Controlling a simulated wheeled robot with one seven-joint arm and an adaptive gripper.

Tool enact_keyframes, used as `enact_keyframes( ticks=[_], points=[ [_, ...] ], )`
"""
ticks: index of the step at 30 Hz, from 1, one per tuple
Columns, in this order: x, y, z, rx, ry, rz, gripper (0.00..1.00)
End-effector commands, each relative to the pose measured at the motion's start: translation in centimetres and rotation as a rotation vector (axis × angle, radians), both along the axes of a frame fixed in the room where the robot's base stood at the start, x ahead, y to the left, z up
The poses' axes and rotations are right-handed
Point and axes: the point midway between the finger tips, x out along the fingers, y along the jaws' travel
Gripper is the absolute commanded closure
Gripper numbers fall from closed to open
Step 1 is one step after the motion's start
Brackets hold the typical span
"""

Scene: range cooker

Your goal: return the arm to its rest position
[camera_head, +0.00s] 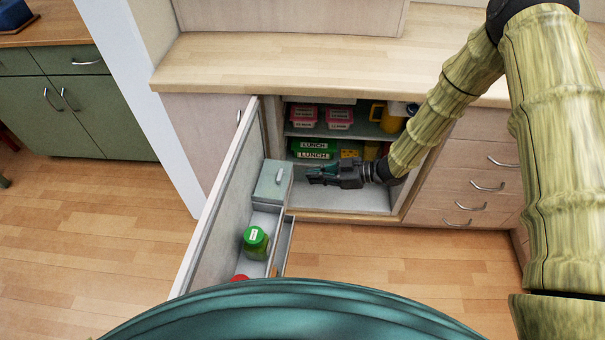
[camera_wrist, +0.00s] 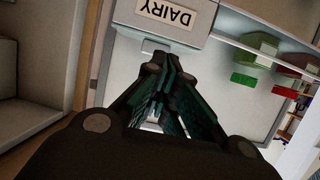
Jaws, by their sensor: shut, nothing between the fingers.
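My arm reaches from the upper right of the head view down into the open cabinet. My gripper (camera_head: 313,175) is at the front of the cabinet opening, level with its lower part, and points left toward the open door. In the wrist view my gripper (camera_wrist: 160,68) has its fingers brought together with nothing held between them. A grey box with a handle (camera_head: 270,183) sits in the door rack just left of the gripper. In the wrist view a pale box labelled DAIRY (camera_wrist: 180,32) lies beyond the fingertips; whether they touch it I cannot tell.
The open door (camera_head: 217,205) stands left of the gripper, with a green jar (camera_head: 255,242) in its rack. Cabinet shelves hold pink-red tubs (camera_head: 304,116), green LUNCH boxes (camera_head: 313,148) and a yellow mug (camera_head: 388,118). The wooden countertop (camera_head: 300,52) is above. Drawers (camera_head: 480,175) are at right.

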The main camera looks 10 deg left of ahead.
Motion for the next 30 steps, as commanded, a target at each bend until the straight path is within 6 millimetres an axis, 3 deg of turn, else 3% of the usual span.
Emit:
enact_keyframes(
  ticks=[6, 17, 23, 30],
  points=[
    [0.0, -1.7, 0.5, 0.0, 0.001, 0.002, 1.0],
    [-0.4, -2.1, -0.1, -0.009, 0.024, -0.031, 1.0],
    [-2.1, -3.6, -2.9, -0.068, 0.142, -0.204, 1.0],
    [-5.6, -7.3, -7.2, -0.191, 0.322, -0.466, 1.0]
  ],
)
